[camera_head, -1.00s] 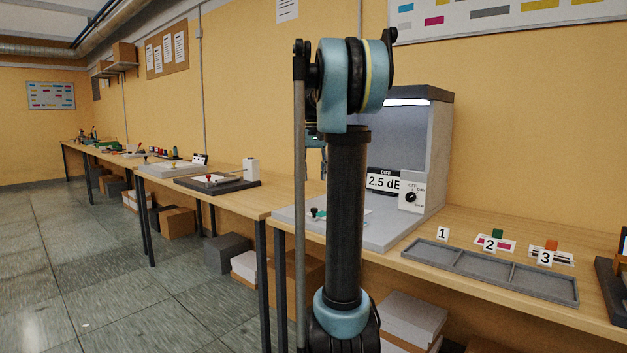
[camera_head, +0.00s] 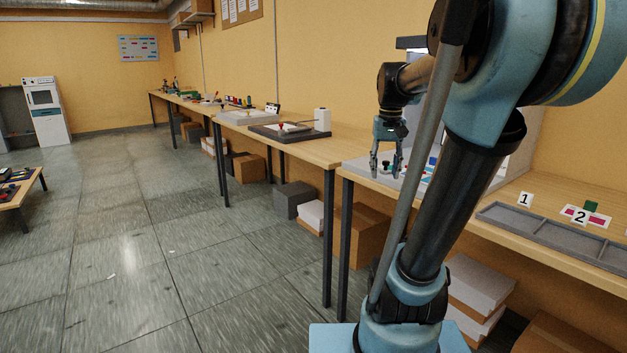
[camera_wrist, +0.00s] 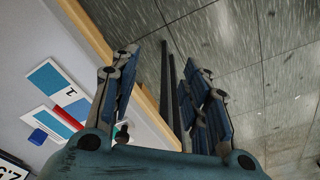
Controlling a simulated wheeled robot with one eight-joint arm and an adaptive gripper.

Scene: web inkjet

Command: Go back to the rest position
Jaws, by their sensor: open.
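My gripper (camera_head: 386,172) hangs from my bent arm in the head view, in front of the measuring booth with the light grey base (camera_head: 357,167). In the wrist view my gripper (camera_wrist: 160,92) is open, its blue-padded fingers spread apart with nothing held between them. The fingers lie over the bench's front edge (camera_wrist: 92,28), with floor beyond. A small dark knob shows beside the left finger in the wrist view. My arm hides most of the booth in the head view.
Blue-and-white cards (camera_wrist: 50,78) and a blue block (camera_wrist: 38,136) lie on the booth base. A grey compartment tray (camera_head: 560,237) stands on the bench at right. Boxes (camera_head: 293,200) sit under the benches. The floor (camera_head: 150,250) at left is open.

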